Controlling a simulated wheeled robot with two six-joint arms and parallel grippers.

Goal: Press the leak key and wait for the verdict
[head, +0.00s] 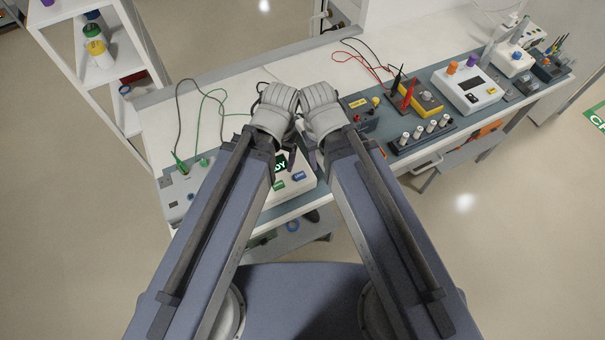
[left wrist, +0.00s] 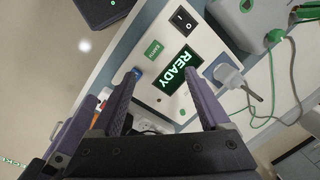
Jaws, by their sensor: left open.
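The tester is a white box (left wrist: 213,42) on the bench, with a lit green READY display (left wrist: 179,72). It also shows in the head view, partly hidden by my arms, with its display (head: 280,164). A green key (left wrist: 153,50) and a blue key (left wrist: 137,72) sit beside the display; the head view shows the blue key (head: 299,175) and green key (head: 278,186). Their lettering is too small to read surely. My left gripper (left wrist: 163,80) is open and empty over the panel, one fingertip overlapping the blue key's edge; contact is unclear. My right gripper (head: 312,155) is mostly hidden by its arm.
A white plug (left wrist: 230,76) and a black rocker switch (left wrist: 184,18) are on the tester. A grey box with green leads (head: 182,192) stands left. A yellow meter (head: 424,98) and a white device (head: 467,90) stand right. Bare bench (head: 230,88) lies behind.

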